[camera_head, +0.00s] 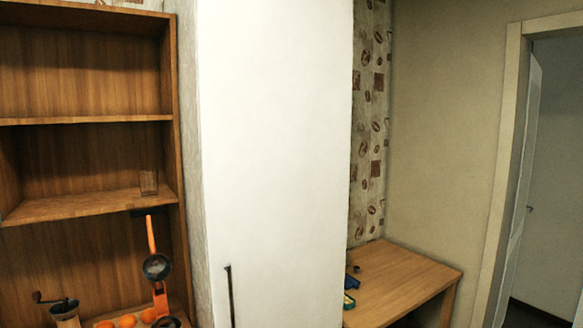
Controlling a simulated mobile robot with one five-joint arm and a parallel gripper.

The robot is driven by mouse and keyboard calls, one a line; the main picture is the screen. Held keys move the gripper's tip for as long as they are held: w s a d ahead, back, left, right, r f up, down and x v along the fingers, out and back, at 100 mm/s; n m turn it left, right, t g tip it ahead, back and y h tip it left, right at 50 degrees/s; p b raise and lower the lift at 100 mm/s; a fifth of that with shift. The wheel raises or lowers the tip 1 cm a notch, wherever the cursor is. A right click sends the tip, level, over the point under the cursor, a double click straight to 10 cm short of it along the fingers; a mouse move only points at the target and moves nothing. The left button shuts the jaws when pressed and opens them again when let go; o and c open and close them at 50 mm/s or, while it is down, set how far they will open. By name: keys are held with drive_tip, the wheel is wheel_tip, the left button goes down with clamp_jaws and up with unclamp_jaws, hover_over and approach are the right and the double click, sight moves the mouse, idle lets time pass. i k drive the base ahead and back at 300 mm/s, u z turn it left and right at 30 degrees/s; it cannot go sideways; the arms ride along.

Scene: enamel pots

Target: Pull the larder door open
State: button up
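The larder is a tall white cabinet in the middle of the head view, and its plain front door (275,150) fills the centre. The door looks shut. A dark, thin upright handle (230,295) sits low on the door near its left edge, and its lower end is cut off by the bottom of the frame. The door's lower part is out of view. My gripper does not show.
A wooden shelf unit (85,122) stands left of the larder, holding an orange citrus press (151,235), oranges (127,321) and a coffee grinder (65,311). A wooden table (415,278) with small items stands right. A doorway (508,150) is at far right.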

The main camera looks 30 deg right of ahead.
sight(274, 78)
drive_tip(key=z, duration=0.65)
drive_tip(key=k, duration=0.75)
drive_tip(key=u, duration=1.4)
drive_tip(key=i, duration=0.5)
